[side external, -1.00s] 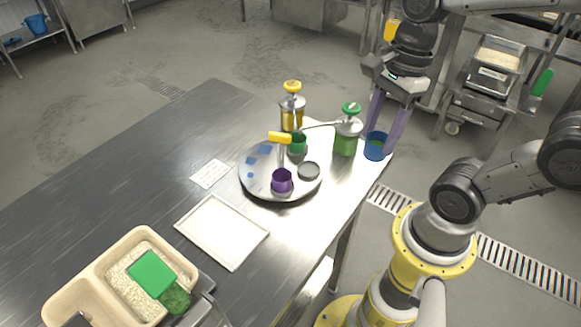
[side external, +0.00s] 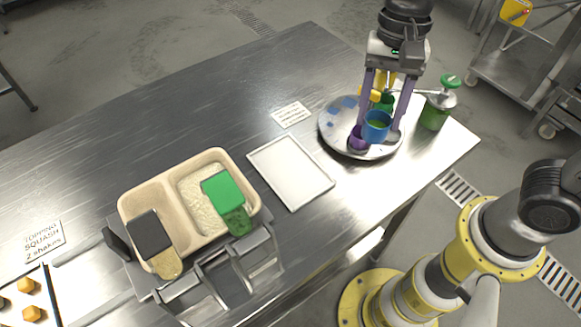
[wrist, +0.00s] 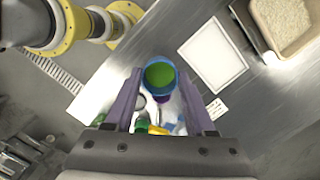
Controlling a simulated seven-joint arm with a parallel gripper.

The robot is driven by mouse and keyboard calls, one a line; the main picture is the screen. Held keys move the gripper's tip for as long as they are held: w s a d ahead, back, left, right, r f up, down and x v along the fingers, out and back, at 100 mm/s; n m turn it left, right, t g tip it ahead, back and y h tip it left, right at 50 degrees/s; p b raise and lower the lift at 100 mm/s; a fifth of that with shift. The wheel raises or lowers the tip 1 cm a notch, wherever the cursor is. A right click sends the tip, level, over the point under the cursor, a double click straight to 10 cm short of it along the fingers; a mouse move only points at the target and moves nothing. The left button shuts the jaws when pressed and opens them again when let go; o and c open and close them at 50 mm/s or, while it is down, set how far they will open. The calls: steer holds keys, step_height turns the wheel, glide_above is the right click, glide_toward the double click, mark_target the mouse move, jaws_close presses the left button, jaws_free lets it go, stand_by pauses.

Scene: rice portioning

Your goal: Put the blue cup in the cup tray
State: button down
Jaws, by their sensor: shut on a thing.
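The wrist view shows the cup (wrist: 160,93) from above, between the fingers (wrist: 160,78). The purple cup (side external: 357,141) stands on the round tray, just left of the blue cup. A green cup (side external: 385,103) is behind it, partly hidden. A flat white rectangular tray (side external: 290,172) lies empty to the left. I cannot tell which tray is the cup tray.
A beige two-part rice bin (side external: 135,203) with green (side external: 223,188) and black (side external: 150,232) scoops is at front left. A small card (side external: 289,114) lies behind the white tray. The table's left rear is clear.

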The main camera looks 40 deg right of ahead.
steer(key=shift+s+a+f+n, duration=0.2)
steer(key=shift+a+f, duration=0.05)
steer(key=shift+a, duration=0.3)
steer(key=shift+s+a+f+n, duration=0.2)
steer(key=shift+a+f, duration=0.05)
steer(key=shift+a, duration=0.25)
glide_above(290, 172)
steer(key=f, duration=0.9)
steer(key=shift+w+d+f, duration=0.1)
steer(key=shift+d+f, duration=0.05)
steer(key=shift+d, duration=0.25)
steer(key=shift+w+a+f, duration=0.1)
steer(key=shift+w+f, duration=0.05)
steer(key=shift+f, duration=0.8)
steer(key=shift+w+f, duration=0.1)
steer(key=shift+f, duration=0.8)
steer(key=shift+f, duration=0.15)
steer(key=shift+c, duration=1.2)
jaws_free()
